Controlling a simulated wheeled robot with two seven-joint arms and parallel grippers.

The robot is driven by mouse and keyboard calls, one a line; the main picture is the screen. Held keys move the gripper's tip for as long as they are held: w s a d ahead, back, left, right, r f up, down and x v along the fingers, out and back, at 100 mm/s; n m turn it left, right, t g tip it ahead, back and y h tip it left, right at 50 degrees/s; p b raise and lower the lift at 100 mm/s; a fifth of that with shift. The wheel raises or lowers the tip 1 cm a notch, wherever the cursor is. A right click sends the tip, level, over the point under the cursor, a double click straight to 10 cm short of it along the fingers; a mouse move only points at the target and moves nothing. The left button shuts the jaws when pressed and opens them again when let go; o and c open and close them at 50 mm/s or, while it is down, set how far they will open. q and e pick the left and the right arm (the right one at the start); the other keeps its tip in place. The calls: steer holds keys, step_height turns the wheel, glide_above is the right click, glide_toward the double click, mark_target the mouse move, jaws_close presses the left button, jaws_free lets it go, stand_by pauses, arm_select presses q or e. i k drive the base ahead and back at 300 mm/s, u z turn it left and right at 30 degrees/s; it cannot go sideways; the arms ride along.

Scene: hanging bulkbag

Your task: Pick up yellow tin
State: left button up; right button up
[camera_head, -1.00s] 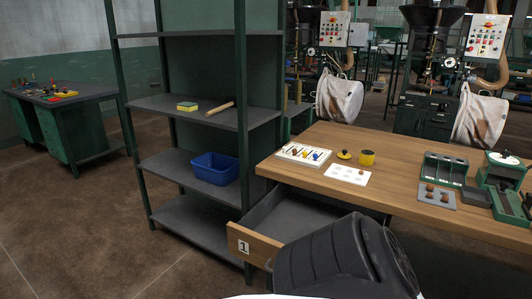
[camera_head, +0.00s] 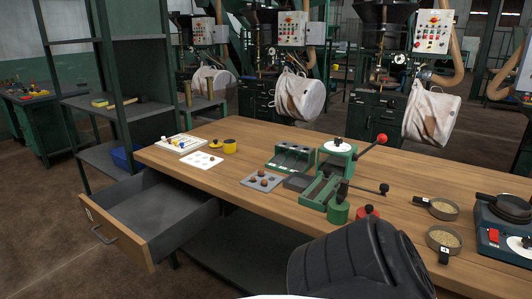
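The yellow tin (camera_head: 230,146) is a small round can standing upright on the wooden table, toward its far left part. A yellow lid with a dark knob (camera_head: 215,142) lies just left of it, apart from the tin body.
The wooden table (camera_head: 305,215) has an open drawer (camera_head: 165,205) at its left. Near the tin are a white card (camera_head: 202,160) and a tray of coloured tools (camera_head: 180,143). A green press (camera_head: 335,165) and grey sample plate (camera_head: 263,181) stand to the right.

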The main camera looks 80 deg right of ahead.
mark_target(229, 145)
steer(key=k, duration=0.4)
steer(key=z, duration=0.95)
